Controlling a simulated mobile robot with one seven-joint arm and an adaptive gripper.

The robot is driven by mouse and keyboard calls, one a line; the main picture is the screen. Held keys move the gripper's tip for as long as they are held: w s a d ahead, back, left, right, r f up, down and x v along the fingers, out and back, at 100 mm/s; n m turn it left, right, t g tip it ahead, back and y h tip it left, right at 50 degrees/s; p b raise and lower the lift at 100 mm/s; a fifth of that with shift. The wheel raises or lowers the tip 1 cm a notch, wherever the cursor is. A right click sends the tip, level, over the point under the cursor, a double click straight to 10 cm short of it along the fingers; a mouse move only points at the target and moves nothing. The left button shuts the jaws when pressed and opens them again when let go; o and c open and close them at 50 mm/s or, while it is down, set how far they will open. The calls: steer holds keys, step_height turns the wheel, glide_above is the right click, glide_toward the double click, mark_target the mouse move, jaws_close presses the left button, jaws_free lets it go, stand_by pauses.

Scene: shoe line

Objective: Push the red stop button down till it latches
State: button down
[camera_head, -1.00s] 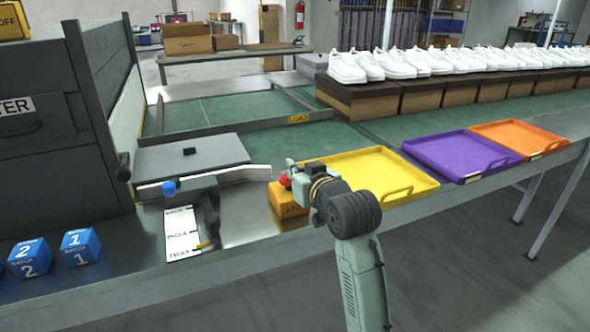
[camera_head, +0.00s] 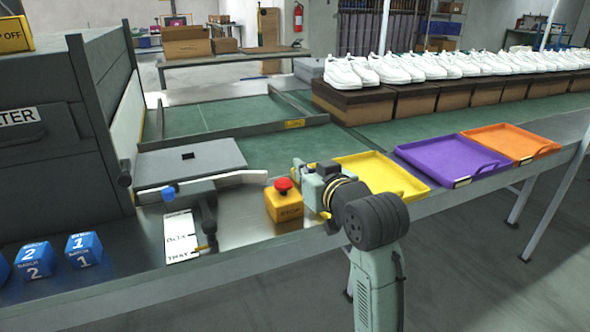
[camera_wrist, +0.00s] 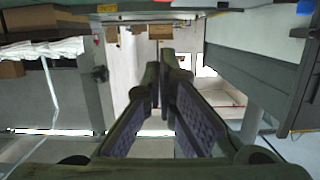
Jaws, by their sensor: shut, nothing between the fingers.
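The red stop button (camera_head: 283,185) sits on top of a yellow box marked STOP (camera_head: 284,206), on the metal bench in the head view. The red cap shows above the box; I cannot tell whether it is latched down. My gripper (camera_head: 299,169) is just right of and slightly behind the button in the picture, apart from it as far as I can see. In the wrist view my gripper (camera_wrist: 159,76) has its fingers together with nothing between them. The button is not recognisable in the wrist view.
A yellow tray (camera_head: 412,190) lies right of the box, with purple (camera_head: 443,175) and orange (camera_head: 536,150) trays beyond. A handled fixture (camera_head: 208,205) and a white card (camera_head: 180,238) lie left of it. Blue numbered cubes (camera_head: 83,249) stand at the left front.

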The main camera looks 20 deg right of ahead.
steer(key=shift+v, duration=1.05)
